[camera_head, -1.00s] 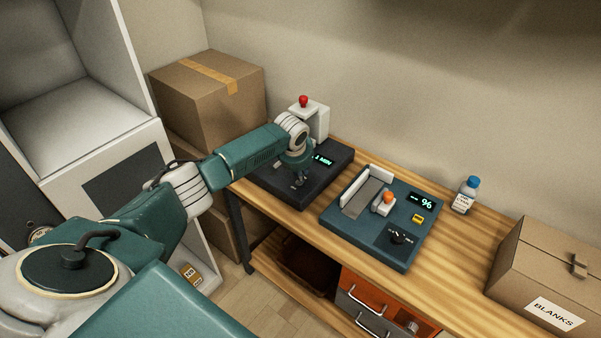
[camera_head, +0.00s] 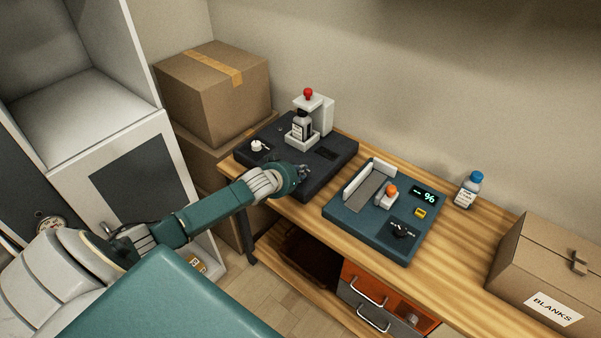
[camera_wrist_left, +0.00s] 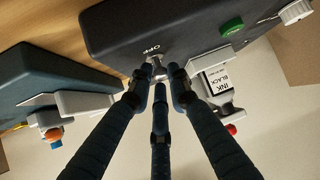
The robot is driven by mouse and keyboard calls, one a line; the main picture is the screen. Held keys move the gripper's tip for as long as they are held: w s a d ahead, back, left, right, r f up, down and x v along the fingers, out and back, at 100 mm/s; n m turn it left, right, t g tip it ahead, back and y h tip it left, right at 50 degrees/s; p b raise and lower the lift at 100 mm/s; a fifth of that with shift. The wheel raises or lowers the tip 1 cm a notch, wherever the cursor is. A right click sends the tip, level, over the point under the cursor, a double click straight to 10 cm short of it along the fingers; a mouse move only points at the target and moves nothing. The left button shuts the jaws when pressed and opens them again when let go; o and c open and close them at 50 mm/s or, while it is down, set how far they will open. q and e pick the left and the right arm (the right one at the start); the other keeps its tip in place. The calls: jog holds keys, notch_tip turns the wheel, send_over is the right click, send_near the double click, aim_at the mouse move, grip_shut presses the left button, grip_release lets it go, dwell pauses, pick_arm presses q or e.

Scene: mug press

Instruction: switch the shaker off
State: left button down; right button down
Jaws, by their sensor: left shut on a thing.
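The shaker (camera_head: 268,135) is a dark box on the wooden bench, with an ink bottle (camera_head: 301,127) standing in its holder. Its display (camera_head: 325,153) is dark in the head view. My left gripper (camera_head: 303,172) is at the shaker's front right edge. In the left wrist view, its fingers (camera_wrist_left: 158,82) are closed around a small metal switch (camera_wrist_left: 158,67) beside the OFF label (camera_wrist_left: 151,49) on the shaker (camera_wrist_left: 140,22). The fingers partly hide the switch. A green button (camera_wrist_left: 232,27) is farther along the panel. My right gripper is in neither view.
A blue-capped bottle (camera_head: 468,190) and a BLANKS carton (camera_head: 540,265) are farther right. Stacked cartons (camera_head: 210,105) stand at the left. The bench between bottle and carton is clear.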

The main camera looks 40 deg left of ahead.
pick_arm(q)
jog(key=shift+s+a+f+t, duration=0.1)
jog(key=shift+a+f+t, duration=0.05)
jog(key=shift+t, duration=0.15)
jog(key=c, duration=1.7)
grip_release()
jog(key=shift+s+a, duration=0.1)
